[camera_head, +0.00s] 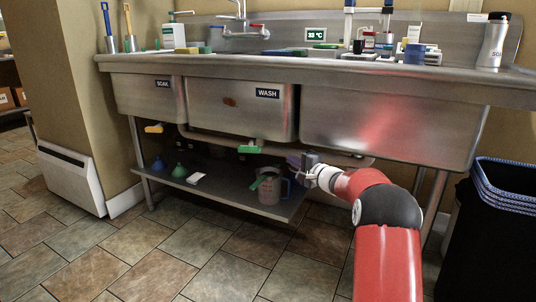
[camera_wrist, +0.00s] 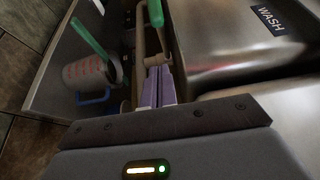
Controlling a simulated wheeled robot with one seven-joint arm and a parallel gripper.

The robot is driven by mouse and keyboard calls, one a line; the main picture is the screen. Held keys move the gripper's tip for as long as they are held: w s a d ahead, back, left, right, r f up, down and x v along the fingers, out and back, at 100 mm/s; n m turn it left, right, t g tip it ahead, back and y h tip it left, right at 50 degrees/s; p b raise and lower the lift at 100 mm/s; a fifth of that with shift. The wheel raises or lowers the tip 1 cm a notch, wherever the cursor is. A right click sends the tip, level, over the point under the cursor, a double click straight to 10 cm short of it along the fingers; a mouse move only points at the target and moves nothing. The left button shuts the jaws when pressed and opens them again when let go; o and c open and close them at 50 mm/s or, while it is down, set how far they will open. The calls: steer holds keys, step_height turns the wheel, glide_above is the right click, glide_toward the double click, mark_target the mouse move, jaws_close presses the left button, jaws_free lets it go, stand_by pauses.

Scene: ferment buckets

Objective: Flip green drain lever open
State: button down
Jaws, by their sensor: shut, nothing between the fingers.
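The green drain lever (camera_head: 249,149) sits under the basin marked WASH. It lies roughly level across the drain pipe in the head view. In the wrist view the lever (camera_wrist: 155,13) is at the top edge, partly cut off, beyond my fingertips. My gripper (camera_head: 293,161) is to the right of the lever and a little lower, apart from it. In the wrist view the purple fingers of my gripper (camera_wrist: 158,72) are together with nothing between them.
A clear measuring jug (camera_head: 270,190) with a green-handled tool stands on the lower shelf (camera_head: 232,197), close to my gripper; the jug (camera_wrist: 88,72) is left of my fingers. Drain pipework (camera_head: 205,136) runs under the basins.

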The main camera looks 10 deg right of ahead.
steer(key=w+a, duration=0.7)
steer(key=shift+w+a+p, duration=0.2)
steer(key=shift+w+p, duration=0.05)
steer(key=shift+p, duration=0.2)
